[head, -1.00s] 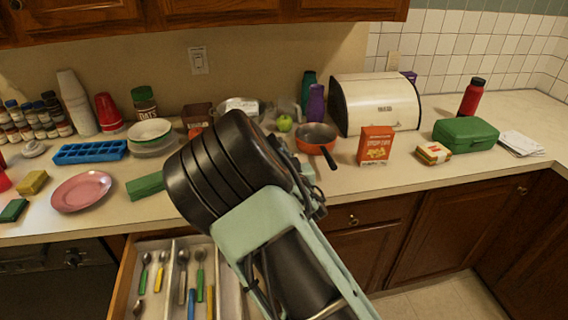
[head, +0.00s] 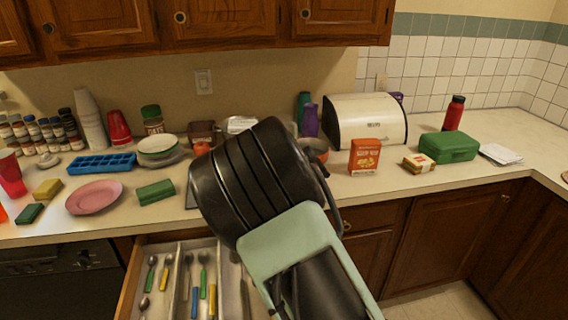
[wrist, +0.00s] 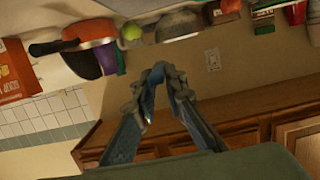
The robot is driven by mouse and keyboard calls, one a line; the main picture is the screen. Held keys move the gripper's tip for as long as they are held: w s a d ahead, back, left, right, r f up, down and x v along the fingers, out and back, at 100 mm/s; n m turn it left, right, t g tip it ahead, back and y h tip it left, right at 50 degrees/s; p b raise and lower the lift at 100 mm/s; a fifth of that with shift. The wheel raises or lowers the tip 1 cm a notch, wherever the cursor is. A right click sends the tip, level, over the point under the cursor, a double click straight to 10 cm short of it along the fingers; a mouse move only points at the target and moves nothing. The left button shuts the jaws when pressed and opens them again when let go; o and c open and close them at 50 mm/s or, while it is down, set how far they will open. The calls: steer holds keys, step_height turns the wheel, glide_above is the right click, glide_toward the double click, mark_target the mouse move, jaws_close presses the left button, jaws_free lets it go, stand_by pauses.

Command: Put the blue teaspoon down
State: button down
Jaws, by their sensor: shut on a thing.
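My gripper (wrist: 158,72) shows in the wrist view with its fingertips drawn together. A narrow bluish piece (wrist: 148,98) with a bright tip shows between the fingers, which fits the blue teaspoon, though most of it is hidden. In the head view my dark wrist and pale green arm hide the fingers and what they hold. The open drawer (head: 133,283) lies below and left of my wrist. It holds several spoons with green, yellow and blue handles. A blue-handled spoon (head: 195,302) lies in its middle compartment.
The counter behind carries a pink plate (head: 94,197), a green sponge (head: 155,191), a blue ice tray (head: 101,164), an orange-red box (head: 365,157), a bread box (head: 368,122) and a green case (head: 450,147). Bare counter lies between the pink plate and the counter's front edge.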

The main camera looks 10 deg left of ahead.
steer(key=s+d+r+m+h+p, duration=0.2)
steer(key=d+r, duration=0.1)
steer(key=d, duration=0.8)
steer(key=s+d+r+m+t+h+p, duration=0.1)
steer(key=s+d+r+h, duration=0.15)
steer(key=d, duration=0.75)
steer(key=s+d+r+m+h+p, duration=0.2)
steer(key=d+r, duration=0.2)
steer(key=d, duration=0.7)
steer(key=w+a+f+n+y+b, duration=0.1)
steer(key=w+a+f+y, duration=0.1)
steer(key=a, duration=0.8)
steer(key=w+a+f+n+y+b, duration=0.2)
steer(key=a+f, duration=0.2)
steer(key=a, duration=0.7)
steer(key=w+a+f+n+g+y+b, duration=0.1)
steer(key=w+a+f+n+y+b, duration=0.1)
steer(key=a, duration=0.9)
steer(key=shift+w+a+f+y, duration=0.1)
steer(key=shift+w+f+y, duration=0.15)
steer(key=shift+f, duration=0.55)
